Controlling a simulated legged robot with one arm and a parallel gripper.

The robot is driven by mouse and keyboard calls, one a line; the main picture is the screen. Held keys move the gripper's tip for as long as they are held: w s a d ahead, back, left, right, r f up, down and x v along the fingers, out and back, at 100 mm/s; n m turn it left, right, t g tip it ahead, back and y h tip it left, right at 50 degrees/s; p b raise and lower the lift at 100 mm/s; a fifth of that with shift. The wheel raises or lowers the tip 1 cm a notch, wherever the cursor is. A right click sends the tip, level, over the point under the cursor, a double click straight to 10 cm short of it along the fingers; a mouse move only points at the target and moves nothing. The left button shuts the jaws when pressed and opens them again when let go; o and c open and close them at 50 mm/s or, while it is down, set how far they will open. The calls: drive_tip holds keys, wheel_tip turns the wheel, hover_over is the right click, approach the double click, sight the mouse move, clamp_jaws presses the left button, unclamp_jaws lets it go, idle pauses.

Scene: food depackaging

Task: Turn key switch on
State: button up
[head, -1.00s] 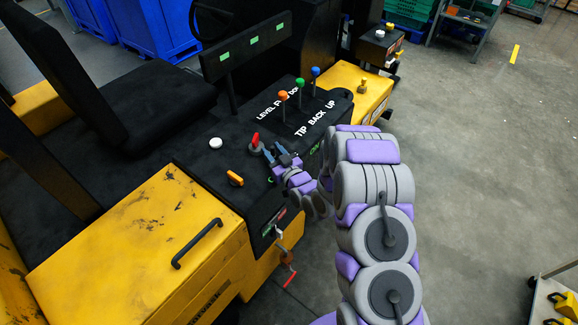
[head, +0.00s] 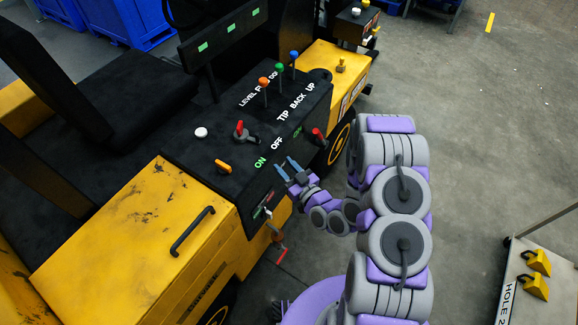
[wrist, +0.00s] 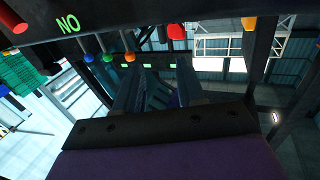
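A rotary switch with a red tip and a dark lever (head: 241,131) sits on the black control panel, its lever pointing right toward the panel edge. It stands left of the green ON label (head: 260,163) and white OFF label (head: 277,143). Which control is the key switch is not certain. My gripper (head: 286,168) is right of the ON label, at the panel's side edge, apart from the switch. Its two fingertips are spread with nothing between them. In the wrist view the green label (wrist: 68,23) shows upside down, and the finger area is dark.
Orange, green and blue-topped levers (head: 279,76) stand farther back. A red-handled control (head: 319,135) is at the right edge. A white button (head: 201,132) and orange knob (head: 223,167) are on the left. A cart (head: 545,255) stands at lower right; the floor between is free.

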drive_tip(key=shift+s+d, duration=0.65)
drive_tip(key=shift+d, duration=0.2)
drive_tip(key=shift+a, duration=0.1)
